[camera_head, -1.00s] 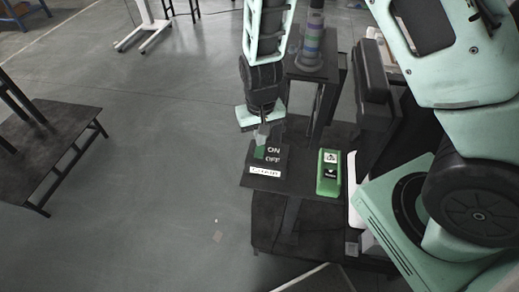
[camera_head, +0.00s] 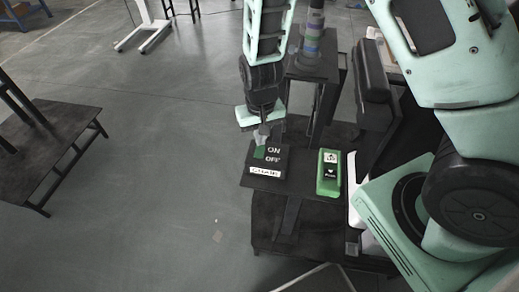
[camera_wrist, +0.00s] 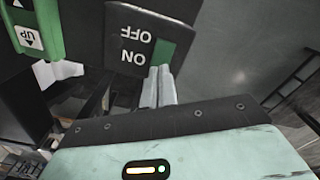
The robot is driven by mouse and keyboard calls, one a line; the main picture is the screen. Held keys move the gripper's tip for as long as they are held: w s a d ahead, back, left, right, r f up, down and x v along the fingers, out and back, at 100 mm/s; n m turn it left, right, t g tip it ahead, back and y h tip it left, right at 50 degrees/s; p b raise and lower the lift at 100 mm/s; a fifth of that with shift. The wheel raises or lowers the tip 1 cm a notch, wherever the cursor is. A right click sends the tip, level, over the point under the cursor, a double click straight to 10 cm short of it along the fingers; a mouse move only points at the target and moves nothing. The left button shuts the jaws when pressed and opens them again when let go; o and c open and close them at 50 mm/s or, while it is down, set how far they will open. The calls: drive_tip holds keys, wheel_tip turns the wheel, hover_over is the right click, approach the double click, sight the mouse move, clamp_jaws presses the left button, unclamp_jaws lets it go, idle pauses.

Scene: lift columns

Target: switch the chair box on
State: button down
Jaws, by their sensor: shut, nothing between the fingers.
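The chair box (camera_head: 268,172) is black, with a white CHAIR label and the words ON and OFF on its top. In the wrist view the box (camera_wrist: 128,45) appears upside down. Its green switch (camera_head: 259,152) lies beside the ON word; it also shows in the wrist view (camera_wrist: 163,52). I cannot tell for certain which way the switch is set. My gripper (camera_head: 262,138) is shut and empty, pointing down at the ON end of the switch. Its fingertips (camera_wrist: 158,80) are very close to the switch; whether they touch it is unclear.
A green box with up and down buttons (camera_head: 329,173) sits right of the chair box; its UP button shows in the wrist view (camera_wrist: 30,38). A low dark table (camera_head: 55,140) stands left, with open floor between.

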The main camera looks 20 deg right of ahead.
drive_tip(key=shift+f+b, duration=0.7)
drive_tip(key=shift+f, duration=0.25)
idle(0.5)
drive_tip(key=shift+r, duration=0.15)
wheel_tip(320, 180, up, 7)
drive_tip(key=p, duration=0.6)
idle(0.6)
